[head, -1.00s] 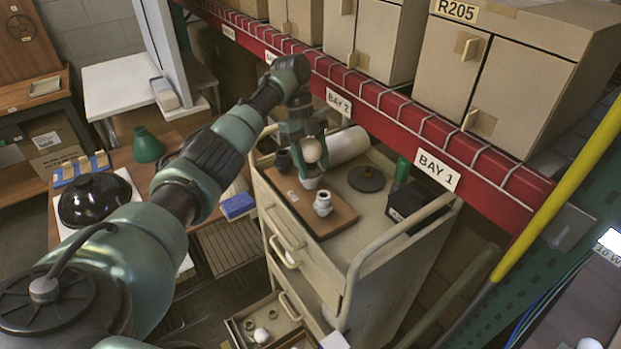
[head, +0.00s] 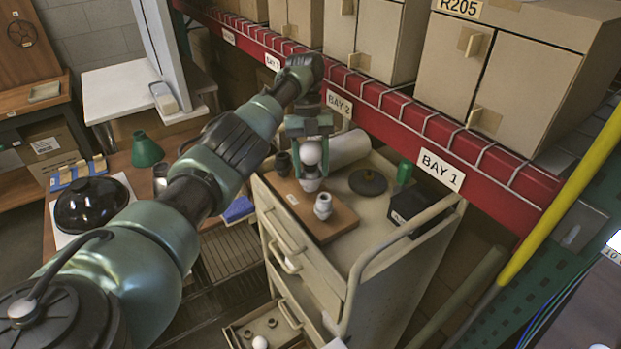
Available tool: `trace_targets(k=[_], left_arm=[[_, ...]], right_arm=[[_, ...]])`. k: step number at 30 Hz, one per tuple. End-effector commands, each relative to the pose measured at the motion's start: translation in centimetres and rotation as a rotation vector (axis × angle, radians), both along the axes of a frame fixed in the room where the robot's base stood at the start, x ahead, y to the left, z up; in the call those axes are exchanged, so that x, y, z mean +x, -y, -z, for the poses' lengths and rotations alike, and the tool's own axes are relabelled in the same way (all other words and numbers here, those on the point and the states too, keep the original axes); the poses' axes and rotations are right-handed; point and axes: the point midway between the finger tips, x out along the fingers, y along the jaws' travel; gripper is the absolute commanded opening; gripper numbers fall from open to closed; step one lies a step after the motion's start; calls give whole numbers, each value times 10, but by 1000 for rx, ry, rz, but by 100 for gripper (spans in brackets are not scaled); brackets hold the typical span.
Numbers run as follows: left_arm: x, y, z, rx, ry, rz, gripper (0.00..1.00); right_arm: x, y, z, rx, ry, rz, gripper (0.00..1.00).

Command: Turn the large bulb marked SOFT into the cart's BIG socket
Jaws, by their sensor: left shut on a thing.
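My left gripper (head: 311,160) is shut on a round white bulb (head: 311,151) above the cart. The bulb is upright, with its lower end at or in a pale socket (head: 311,184) on the brown board (head: 331,226). I cannot tell how deep it sits, and no SOFT or BIG marking is readable. A white socket-like part (head: 323,206) stands nearer on the same board, and a dark socket (head: 283,164) stands at its back left. My right gripper is not in view.
The cart top (head: 372,222) also holds a dark round disc (head: 368,182), a black box (head: 418,212), a green item (head: 404,172) and a white roll (head: 347,148). The red shelf beam (head: 400,125) runs close behind. An open drawer (head: 268,326) juts out below.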

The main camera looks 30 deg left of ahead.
Motion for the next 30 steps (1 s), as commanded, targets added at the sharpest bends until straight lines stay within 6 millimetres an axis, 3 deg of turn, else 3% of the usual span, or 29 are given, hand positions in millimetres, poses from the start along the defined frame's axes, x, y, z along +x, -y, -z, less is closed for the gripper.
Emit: trace_targets(k=[3,4,6,15,19,23,30], left_arm=[[-1,0,3,2,-6,104,20],[-2,-1,3,2,-5,96,58],[-2,-1,2,1,-4,93,75],[-1,-1,0,1,-1,91,75],[-1,-1,-10,1,0,92,75],[-1,-2,-34,2,0,91,75],[-1,-2,-93,3,0,91,75]], right_arm=[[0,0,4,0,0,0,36],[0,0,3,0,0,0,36],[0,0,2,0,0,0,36],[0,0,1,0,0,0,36],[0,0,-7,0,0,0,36],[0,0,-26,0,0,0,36],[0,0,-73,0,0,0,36]])
